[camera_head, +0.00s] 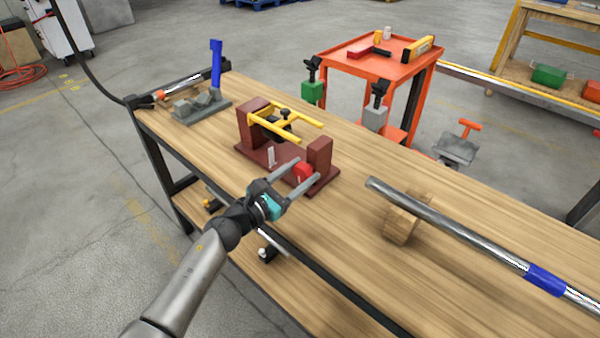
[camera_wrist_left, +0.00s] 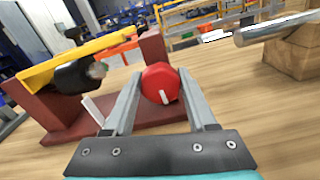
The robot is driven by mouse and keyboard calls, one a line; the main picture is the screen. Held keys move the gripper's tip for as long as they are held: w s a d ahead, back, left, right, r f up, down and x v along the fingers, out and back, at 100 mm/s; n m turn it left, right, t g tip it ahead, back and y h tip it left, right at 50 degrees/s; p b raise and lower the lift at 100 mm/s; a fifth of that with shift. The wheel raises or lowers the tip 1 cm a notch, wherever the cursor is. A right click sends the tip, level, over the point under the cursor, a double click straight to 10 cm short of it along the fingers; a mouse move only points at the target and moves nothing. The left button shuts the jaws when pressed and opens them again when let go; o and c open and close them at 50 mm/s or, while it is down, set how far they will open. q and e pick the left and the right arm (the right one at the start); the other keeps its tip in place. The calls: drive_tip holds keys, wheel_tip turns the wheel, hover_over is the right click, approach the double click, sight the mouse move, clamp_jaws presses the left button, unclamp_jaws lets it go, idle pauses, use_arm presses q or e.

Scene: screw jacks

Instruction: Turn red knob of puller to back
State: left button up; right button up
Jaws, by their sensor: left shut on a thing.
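The puller is a dark red stand (camera_head: 258,152) with two uprights and a yellow frame (camera_head: 285,122) on the wooden bench. Its red knob (camera_head: 304,171) sits low at the near right upright; in the left wrist view the knob (camera_wrist_left: 160,84) is round, with a white mark pointing down. My left gripper (camera_head: 304,172) has its two long grey fingers on either side of the knob and is shut on it; the fingers also show in the left wrist view (camera_wrist_left: 158,90). My right gripper is not in view.
A metal pipe with a blue band (camera_head: 545,280) rests on a wooden block (camera_head: 403,222) to the right. A grey fixture with a blue handle (camera_head: 216,62) stands at the bench's far left. An orange cart (camera_head: 395,66) stands behind. The bench between puller and block is clear.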

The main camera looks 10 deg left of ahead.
use_arm(q)
drive_tip(key=c, duration=0.7)
drive_tip(key=shift+o, duration=0.2)
drive_tip(key=n, duration=0.5)
drive_tip(key=shift+n, duration=0.3)
drive_tip(key=shift+a+n+p, duration=0.1)
drive_tip(key=shift+n+p, duration=0.25)
drive_tip(key=shift+n, duration=0.25)
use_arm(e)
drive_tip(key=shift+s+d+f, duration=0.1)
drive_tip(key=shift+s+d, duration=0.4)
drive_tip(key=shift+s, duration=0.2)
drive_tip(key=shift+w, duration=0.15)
use_arm(q)
drive_tip(key=o, duration=1.4)
